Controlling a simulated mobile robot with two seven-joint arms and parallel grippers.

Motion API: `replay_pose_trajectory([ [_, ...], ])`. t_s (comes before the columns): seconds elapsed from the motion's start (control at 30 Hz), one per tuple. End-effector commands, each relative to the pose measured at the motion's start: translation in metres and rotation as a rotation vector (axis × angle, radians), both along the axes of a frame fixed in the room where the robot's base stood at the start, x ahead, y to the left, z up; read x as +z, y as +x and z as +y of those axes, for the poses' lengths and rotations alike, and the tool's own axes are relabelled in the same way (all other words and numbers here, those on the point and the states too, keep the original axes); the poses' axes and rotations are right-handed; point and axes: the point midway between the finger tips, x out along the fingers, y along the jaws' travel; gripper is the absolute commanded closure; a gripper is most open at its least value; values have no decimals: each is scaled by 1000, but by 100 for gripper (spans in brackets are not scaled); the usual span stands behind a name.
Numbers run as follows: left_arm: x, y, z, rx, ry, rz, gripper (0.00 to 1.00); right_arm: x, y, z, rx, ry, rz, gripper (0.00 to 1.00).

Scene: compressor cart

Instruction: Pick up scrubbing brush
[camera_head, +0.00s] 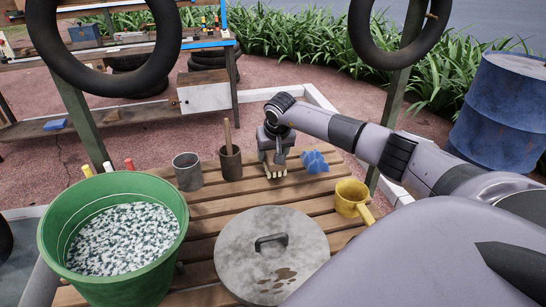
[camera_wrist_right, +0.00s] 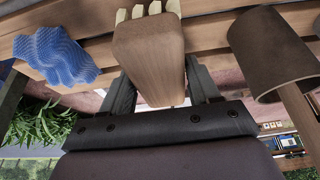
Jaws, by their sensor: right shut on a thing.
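The scrubbing brush (camera_wrist_right: 150,60) has a wooden block body and pale bristles. In the head view the brush (camera_head: 275,171) shows at the far part of the slatted wooden table, mostly hidden by my right gripper (camera_head: 274,155). In the right wrist view my right gripper (camera_wrist_right: 160,95) has one finger on each side of the wooden block and is shut on it. The bristles point at the table slats; I cannot tell whether they touch them. My left gripper is not in view.
A blue cloth (camera_head: 314,161) lies right of the brush. A brown cup with a stick (camera_head: 231,165) and a grey cup (camera_head: 187,172) stand left. A yellow mug (camera_head: 351,197), a round metal lid (camera_head: 240,255) and a green bucket (camera_head: 170,225) are nearer.

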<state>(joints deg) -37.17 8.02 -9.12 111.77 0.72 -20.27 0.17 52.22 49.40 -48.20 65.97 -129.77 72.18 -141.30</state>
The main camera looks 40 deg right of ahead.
Motion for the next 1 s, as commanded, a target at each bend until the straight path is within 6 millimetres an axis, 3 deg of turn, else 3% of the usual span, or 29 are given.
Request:
replay_pose_trajectory([
  [0.5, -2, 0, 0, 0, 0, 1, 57, 146, 1, 0, -1, 0, -6, 72],
  [0.7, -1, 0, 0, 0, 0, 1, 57, 176, 0, 0, 0, -1, -2, 72],
  [1.0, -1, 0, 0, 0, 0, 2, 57, 187, 0, 0, 0, 0, 0, 72],
])
